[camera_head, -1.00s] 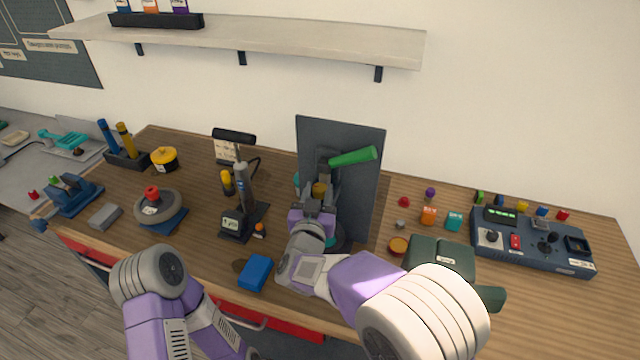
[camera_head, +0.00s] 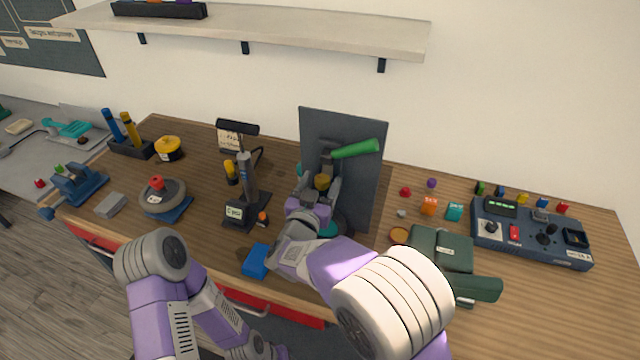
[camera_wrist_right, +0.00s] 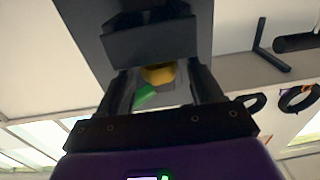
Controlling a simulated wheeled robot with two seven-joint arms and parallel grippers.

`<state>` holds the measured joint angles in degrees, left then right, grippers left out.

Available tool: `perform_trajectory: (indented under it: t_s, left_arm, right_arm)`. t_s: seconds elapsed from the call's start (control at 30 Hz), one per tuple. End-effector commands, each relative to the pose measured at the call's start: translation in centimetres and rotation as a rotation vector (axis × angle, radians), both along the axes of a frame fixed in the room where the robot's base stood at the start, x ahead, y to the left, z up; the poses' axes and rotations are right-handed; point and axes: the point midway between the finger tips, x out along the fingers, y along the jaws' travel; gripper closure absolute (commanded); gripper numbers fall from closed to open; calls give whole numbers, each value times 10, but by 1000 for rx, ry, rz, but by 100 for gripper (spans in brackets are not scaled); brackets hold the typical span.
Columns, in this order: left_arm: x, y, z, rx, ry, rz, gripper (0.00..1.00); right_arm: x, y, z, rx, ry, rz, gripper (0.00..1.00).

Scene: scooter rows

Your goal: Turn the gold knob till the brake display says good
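The gold knob (camera_head: 322,182) is on the handlebar rig in front of a dark upright panel (camera_head: 345,130), below a green grip (camera_head: 356,149). My right gripper (camera_head: 319,190) is at the knob. In the right wrist view the knob (camera_wrist_right: 158,73) shows between the two fingers of my right gripper (camera_wrist_right: 160,82), with a visible gap on each side. A control box (camera_head: 560,252) at the right has a small screen with green marks (camera_head: 501,207), too small to read. I cannot tell which screen is the brake display.
A blue block (camera_head: 257,260) lies near the front edge, left of my right forearm. A pump stand (camera_head: 246,190) is left of the rig. A dark green case (camera_head: 440,248) is to its right. A shelf (camera_head: 300,35) hangs above.

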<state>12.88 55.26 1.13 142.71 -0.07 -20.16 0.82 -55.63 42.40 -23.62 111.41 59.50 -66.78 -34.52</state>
Motion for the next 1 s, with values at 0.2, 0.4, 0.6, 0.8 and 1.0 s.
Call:
perform_trajectory:
  t_s: [0.2,0.4,0.6,0.8,1.0]
  left_arm:
    - [0,0,0,0,0,0,57]
    - [0,0,1,0,0,0,57]
    - [0,0,2,0,0,0,57]
    - [0,0,3,0,0,0,57]
    - [0,0,3,0,0,0,57]
  right_arm:
    - [0,0,0,0,0,1,35]
    - [-19,7,0,1,1,3,35]
    - [-52,16,0,0,0,3,35]
    - [-71,21,0,1,1,1,35]
    - [-73,21,0,0,0,-1,35]
